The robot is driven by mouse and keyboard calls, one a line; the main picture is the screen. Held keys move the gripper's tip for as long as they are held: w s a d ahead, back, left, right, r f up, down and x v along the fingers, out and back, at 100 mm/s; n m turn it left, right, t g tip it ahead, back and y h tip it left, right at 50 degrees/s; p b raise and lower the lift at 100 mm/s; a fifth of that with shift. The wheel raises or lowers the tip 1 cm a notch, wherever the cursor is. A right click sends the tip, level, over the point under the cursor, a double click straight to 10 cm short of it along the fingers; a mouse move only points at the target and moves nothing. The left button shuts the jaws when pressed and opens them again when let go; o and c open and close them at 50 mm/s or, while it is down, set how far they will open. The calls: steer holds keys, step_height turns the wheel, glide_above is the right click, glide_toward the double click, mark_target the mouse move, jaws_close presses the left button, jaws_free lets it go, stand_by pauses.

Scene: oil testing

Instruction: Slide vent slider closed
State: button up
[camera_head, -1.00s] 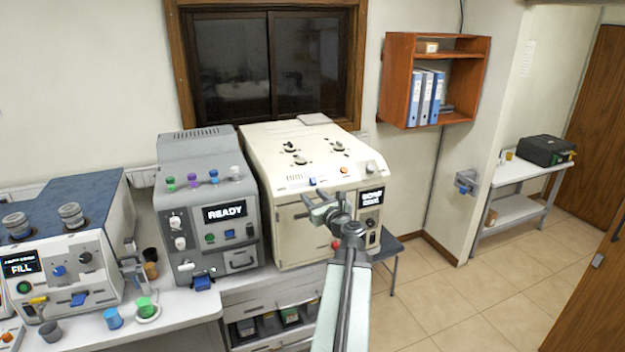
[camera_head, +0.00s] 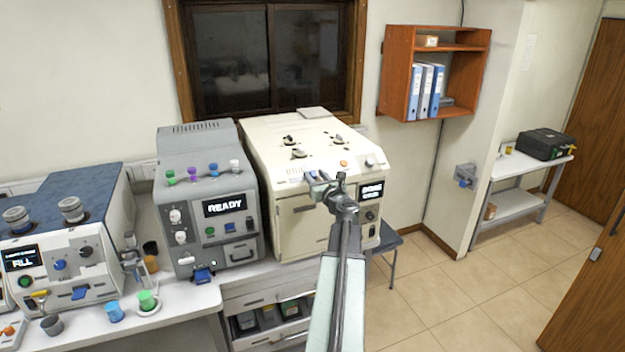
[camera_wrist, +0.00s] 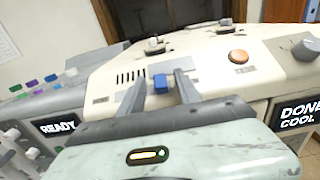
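The vent slider, a small blue knob (camera_wrist: 160,83), sits on the upper front of the cream machine (camera_wrist: 215,62), just right of a row of dark vent slots (camera_wrist: 130,76) in the wrist view. My gripper (camera_wrist: 159,86) is open, with one grey finger on each side of the blue knob in that view. I cannot tell whether either finger touches it. In the head view my gripper (camera_head: 327,178) is at the machine's upper front edge, and the knob (camera_head: 311,176) is partly covered there.
The display (camera_wrist: 298,112) reads "DONE COOL". The grey machine (camera_head: 208,170) showing "READY" stands close on the left.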

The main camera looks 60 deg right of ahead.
jaws_close()
stand_by(1.3)
